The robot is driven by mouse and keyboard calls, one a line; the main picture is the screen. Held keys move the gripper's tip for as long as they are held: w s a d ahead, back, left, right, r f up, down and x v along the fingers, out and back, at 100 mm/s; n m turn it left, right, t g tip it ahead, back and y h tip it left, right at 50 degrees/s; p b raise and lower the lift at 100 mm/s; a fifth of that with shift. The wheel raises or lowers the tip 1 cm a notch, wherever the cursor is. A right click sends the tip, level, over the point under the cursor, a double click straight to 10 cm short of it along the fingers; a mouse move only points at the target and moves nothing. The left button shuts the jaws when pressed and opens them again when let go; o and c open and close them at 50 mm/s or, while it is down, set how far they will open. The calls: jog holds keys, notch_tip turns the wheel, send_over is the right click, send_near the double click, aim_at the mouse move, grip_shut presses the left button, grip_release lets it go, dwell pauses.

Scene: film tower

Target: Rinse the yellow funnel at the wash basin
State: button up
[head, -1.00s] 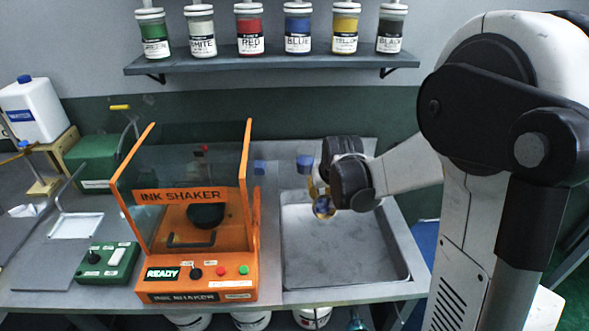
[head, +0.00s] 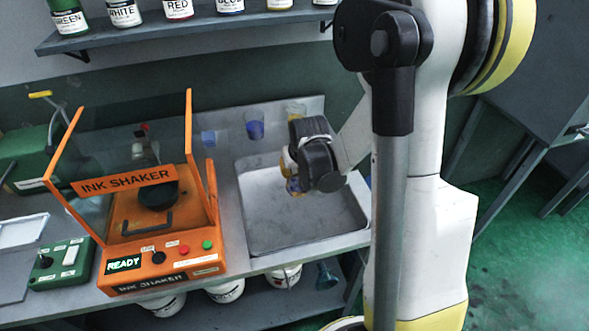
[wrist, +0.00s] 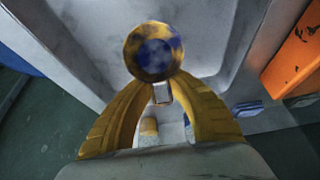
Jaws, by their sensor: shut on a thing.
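The wash basin (head: 300,225) is a shallow grey metal tray set in the bench right of the ink shaker. It also shows in the wrist view (wrist: 215,35), below the funnel. My gripper (head: 291,172) is over the basin's upper part. In the wrist view its two yellow fingers (wrist: 162,88) are shut on the yellow funnel (wrist: 133,47). The funnel's round mouth faces the camera, with blue ink stains across its middle and patches on its rim. In the head view the funnel (head: 293,186) is small and partly hidden by my gripper.
The orange ink shaker (head: 160,225) stands left of the basin, with its clear cover raised. A blue cup-like thing (head: 255,130) and a yellow one (head: 297,108) are behind the basin. Ink jars (head: 178,8) line the shelf above. Buckets (head: 225,289) sit below the bench.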

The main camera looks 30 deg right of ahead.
notch_tip(320, 180, down, 8)
jog(key=b, duration=0.5)
jog(key=shift+r, duration=0.2)
dwell(2.4)
jog(key=shift+r+p, duration=4.6)
jog(key=shift+r, duration=1.7)
jog(key=shift+r, duration=0.1)
jog(key=shift+r+p, duration=1.4)
jog(key=shift+r, duration=0.5)
